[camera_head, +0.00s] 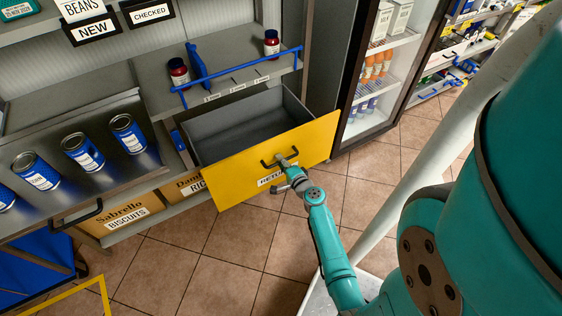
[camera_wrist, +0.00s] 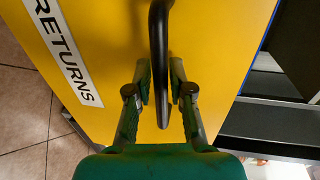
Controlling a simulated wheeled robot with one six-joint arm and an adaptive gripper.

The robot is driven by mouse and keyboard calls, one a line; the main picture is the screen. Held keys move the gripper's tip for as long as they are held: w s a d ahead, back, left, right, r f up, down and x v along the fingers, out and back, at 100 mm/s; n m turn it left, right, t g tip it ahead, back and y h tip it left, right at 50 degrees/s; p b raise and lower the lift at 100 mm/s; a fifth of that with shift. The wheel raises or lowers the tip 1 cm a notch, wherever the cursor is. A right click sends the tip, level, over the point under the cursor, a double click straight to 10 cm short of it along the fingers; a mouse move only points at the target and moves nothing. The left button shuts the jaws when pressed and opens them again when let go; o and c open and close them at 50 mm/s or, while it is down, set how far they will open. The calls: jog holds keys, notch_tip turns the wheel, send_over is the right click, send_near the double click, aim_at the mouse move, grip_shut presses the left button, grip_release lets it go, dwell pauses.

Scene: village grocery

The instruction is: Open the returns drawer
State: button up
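The yellow-fronted returns drawer (camera_head: 228,178) is pulled well out of the shelf unit in the head view, and its grey inside looks empty. Its front also fills much of the wrist view (camera_wrist: 110,40), with the RETURNS label (camera_wrist: 68,52) at the left. The black bar handle (camera_head: 268,163) is on the drawer front and runs between my fingers in the wrist view (camera_wrist: 158,30). My gripper (camera_head: 287,164) is at the handle, with one finger on each side in the wrist view (camera_wrist: 160,78).
A shelf with two dark red jars (camera_head: 179,73) and a blue rail (camera_head: 240,68) stands above the drawer. Blue cans (camera_head: 83,152) stand on the left. Cardboard boxes (camera_head: 125,212) sit low beside the drawer. A glass-door fridge (camera_head: 376,75) stands right. Tiled floor is clear in front.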

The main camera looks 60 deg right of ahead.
jog(key=shift+o, duration=0.5)
jog(key=v, duration=1.2)
